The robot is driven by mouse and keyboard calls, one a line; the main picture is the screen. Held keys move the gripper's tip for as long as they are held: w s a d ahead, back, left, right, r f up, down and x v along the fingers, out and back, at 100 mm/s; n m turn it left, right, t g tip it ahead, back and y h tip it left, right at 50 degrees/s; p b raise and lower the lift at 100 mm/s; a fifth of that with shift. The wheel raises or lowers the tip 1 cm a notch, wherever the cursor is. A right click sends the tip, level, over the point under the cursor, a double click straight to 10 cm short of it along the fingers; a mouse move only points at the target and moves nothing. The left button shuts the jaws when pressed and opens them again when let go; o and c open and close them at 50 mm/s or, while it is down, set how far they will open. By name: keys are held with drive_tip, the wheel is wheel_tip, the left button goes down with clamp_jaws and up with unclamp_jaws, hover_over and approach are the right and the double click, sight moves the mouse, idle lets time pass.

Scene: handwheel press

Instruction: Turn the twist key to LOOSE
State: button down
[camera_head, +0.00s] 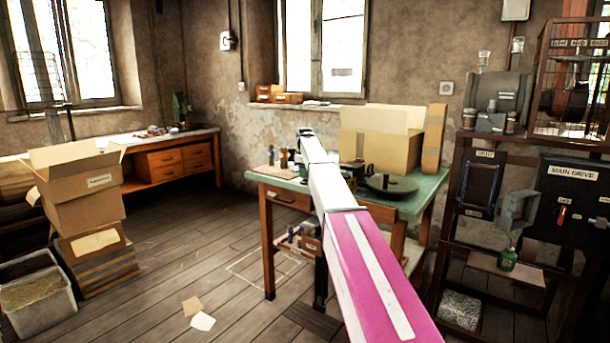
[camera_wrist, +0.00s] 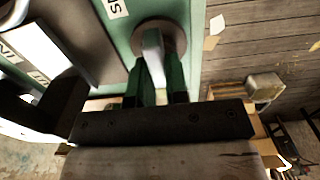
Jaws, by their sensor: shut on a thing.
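The twist key (camera_wrist: 152,43) is a pale, narrow upright bar on a round brownish plate (camera_wrist: 177,38), set on a green surface in the wrist view. My gripper (camera_wrist: 159,68) has its two dark green fingers shut on the key, one on each side. A white label (camera_wrist: 116,8) with dark letters sits left of the key, cut off by the frame edge, so I cannot read which setting the key points to. In the head view my arm hides the key and my gripper.
A green-topped workbench (camera_head: 428,186) carries a cardboard box (camera_head: 365,155) and a dark round wheel (camera_head: 390,184). A rack with a black MAIN DRIVE panel (camera_head: 575,190) stands at the right. Stacked boxes (camera_head: 85,205) stand at the left. The wooden floor between is mostly clear.

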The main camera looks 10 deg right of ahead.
idle(0.5)
drive_tip(key=c, duration=1.1)
unclamp_jaws()
drive_tip(key=shift+r, duration=0.1)
wheel_tip(320, 180, up, 11)
drive_tip(key=shift+f, duration=0.15)
